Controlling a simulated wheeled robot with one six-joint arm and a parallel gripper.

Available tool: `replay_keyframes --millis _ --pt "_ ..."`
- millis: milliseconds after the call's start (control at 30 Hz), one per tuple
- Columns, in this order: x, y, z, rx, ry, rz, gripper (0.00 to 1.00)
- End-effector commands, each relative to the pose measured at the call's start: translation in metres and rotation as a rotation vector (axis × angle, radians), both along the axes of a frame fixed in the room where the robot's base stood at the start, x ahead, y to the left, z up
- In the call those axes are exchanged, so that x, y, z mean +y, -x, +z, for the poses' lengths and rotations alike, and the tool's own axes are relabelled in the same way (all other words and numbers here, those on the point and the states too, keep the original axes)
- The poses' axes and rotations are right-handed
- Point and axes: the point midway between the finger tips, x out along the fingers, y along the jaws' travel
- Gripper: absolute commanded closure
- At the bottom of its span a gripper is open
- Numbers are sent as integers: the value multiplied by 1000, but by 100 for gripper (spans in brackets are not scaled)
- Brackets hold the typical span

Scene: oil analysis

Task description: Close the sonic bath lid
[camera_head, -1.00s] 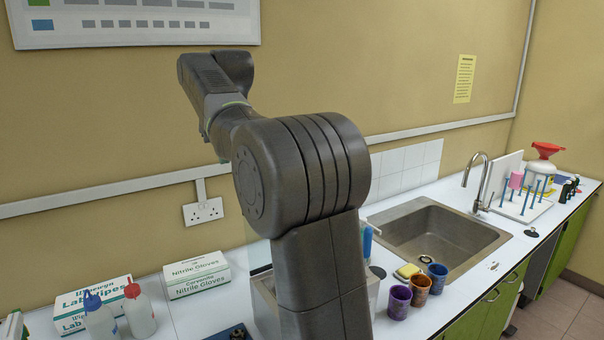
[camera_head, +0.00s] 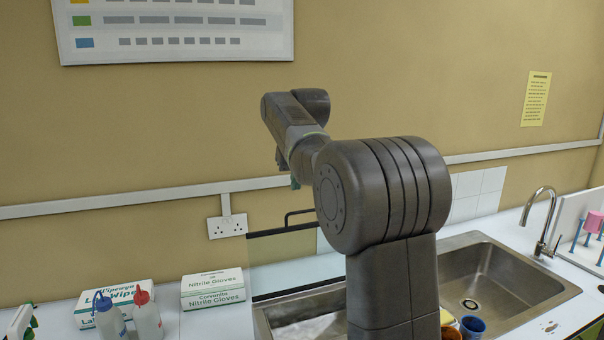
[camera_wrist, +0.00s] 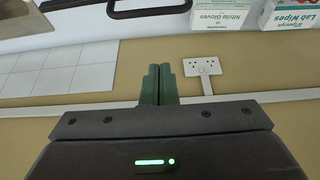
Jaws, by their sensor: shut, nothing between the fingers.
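The sonic bath (camera_head: 318,303) is a metal tank on the bench, partly hidden behind my arm. Its lid (camera_head: 283,262) is a clear, dark-edged panel standing raised at the back of the tank, so the bath is open. The lid's black handle (camera_head: 300,217) sticks up at its top, left of my arm; a black handle bar also shows at the top of the wrist view (camera_wrist: 150,12). My gripper (camera_wrist: 159,70) has green fingers, pressed together and empty, apart from the handle in the picture. In the head view it is mostly hidden by my wrist.
A nitrile glove box (camera_head: 213,290), a lab wipes box (camera_head: 88,308) and wash bottles (camera_head: 148,318) stand left of the bath. A sink (camera_head: 510,290) is at right, with a blue cup (camera_head: 472,327) near it. A wall socket (camera_head: 227,226) is behind.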

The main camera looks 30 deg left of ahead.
Motion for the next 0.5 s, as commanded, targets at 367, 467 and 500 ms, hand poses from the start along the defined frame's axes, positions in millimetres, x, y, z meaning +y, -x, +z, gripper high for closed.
replay_keyframes --millis 367,467,500 --pt "2 -2 -47 -1 -1 0 100" --pt "-5 4 -48 0 0 0 100" --pt "-8 6 -49 1 1 0 100"
